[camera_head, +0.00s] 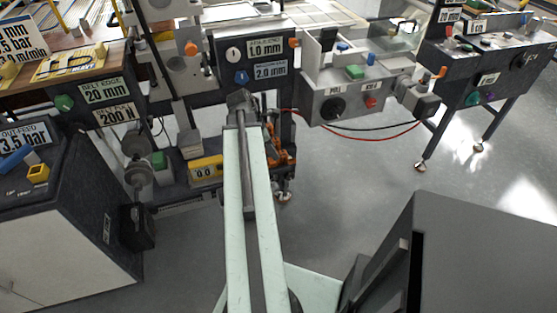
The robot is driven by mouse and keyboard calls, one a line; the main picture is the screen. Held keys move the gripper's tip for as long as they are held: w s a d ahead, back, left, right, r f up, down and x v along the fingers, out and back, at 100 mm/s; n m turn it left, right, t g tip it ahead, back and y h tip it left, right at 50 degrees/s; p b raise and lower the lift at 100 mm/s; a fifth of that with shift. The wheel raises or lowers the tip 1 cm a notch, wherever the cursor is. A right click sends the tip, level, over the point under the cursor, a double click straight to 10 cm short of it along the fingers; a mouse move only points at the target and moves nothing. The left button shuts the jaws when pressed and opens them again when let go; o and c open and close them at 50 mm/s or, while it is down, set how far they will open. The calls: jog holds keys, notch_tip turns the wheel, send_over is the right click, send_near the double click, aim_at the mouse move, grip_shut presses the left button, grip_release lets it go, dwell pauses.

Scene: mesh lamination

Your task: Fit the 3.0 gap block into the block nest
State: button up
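My pale green arm reaches up the middle of the view to the front of the centre machine. My gripper (240,98) is the small dark grey end of it, just below the machine's label panel. It is too small and dark to tell whether its fingers are open or shut, or whether they hold anything. I cannot make out a block marked 3.0, and I cannot identify the block nest. The panel (268,50) has a label reading 1.0 mm and one reading 2.0 mm, with a white knob and a blue knob to their left.
A white-topped control box (335,104) with green and blue pieces stands right of my gripper; a red cable hangs below. A dark cabinet (60,205) stands left. Grey floor is free at right centre.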

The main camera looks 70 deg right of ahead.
jog(key=b+x, duration=0.4)
jog(key=x, duration=0.1)
jog(key=shift+f+b, duration=0.15)
jog(key=shift+b, duration=0.2)
jog(key=shift+d, duration=0.1)
grip_shut()
jog(key=shift+r, duration=0.25)
